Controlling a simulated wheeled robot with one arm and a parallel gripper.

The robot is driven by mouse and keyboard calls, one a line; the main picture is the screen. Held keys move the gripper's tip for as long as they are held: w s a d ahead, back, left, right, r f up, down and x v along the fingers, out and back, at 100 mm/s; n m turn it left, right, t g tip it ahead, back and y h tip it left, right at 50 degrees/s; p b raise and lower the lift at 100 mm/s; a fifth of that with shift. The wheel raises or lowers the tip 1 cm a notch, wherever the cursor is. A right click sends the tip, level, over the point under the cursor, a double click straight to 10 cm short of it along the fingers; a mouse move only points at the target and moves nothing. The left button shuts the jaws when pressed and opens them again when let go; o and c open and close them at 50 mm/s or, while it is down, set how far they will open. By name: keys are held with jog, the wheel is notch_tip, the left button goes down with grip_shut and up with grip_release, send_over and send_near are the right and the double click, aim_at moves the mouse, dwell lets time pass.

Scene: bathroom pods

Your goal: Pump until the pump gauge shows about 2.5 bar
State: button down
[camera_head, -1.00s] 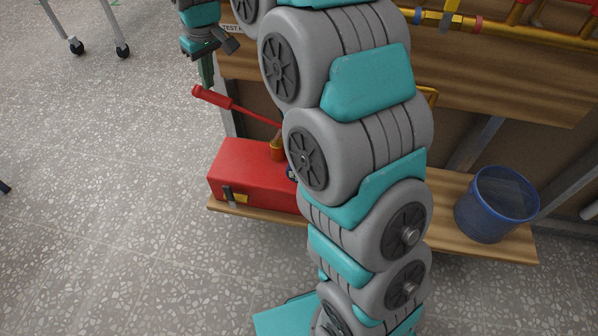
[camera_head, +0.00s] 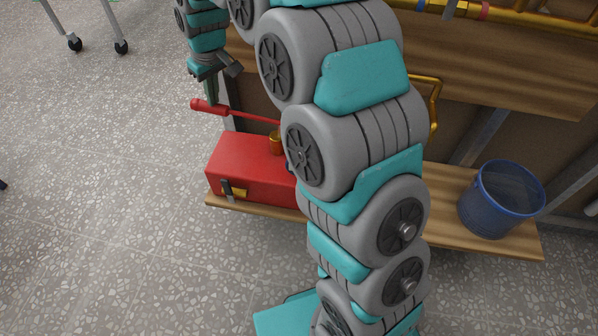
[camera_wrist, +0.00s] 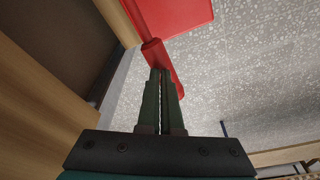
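The red test pump (camera_head: 240,165) is a box with a brass fitting (camera_head: 276,143) on top, standing on a low wooden shelf. Its red lever slopes from the fitting up to a thick grip (camera_head: 208,107) at the left. My gripper (camera_head: 211,99) points down, with its fingertips at the top of this grip. In the wrist view my gripper's two green fingers (camera_wrist: 162,72) are close together, and the red grip (camera_wrist: 157,52) passes just beyond their tips, not visibly between them. The pump gauge cannot be read; my arm covers the pump's right side.
A blue bucket (camera_head: 501,200) stands at the right on the shelf (camera_head: 440,215). A wooden panel (camera_head: 500,75) with brass pipes (camera_head: 520,20) rises behind. A wheeled stand (camera_head: 75,43) is at the upper left. The speckled floor at the left is clear.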

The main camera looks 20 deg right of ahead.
aim_at(216, 107)
notch_tip(216, 107, down, 4)
jog(key=shift+s+r+b, duration=0.1)
jog(key=shift+b, duration=0.3)
notch_tip(216, 107, up, 12)
jog(key=p, duration=0.3)
jog(key=shift+p, duration=0.35)
jog(key=shift+r, duration=0.15)
dwell(1.6)
jog(key=shift+r, duration=0.1)
dwell(2.0)
dwell(1.5)
dwell(0.7)
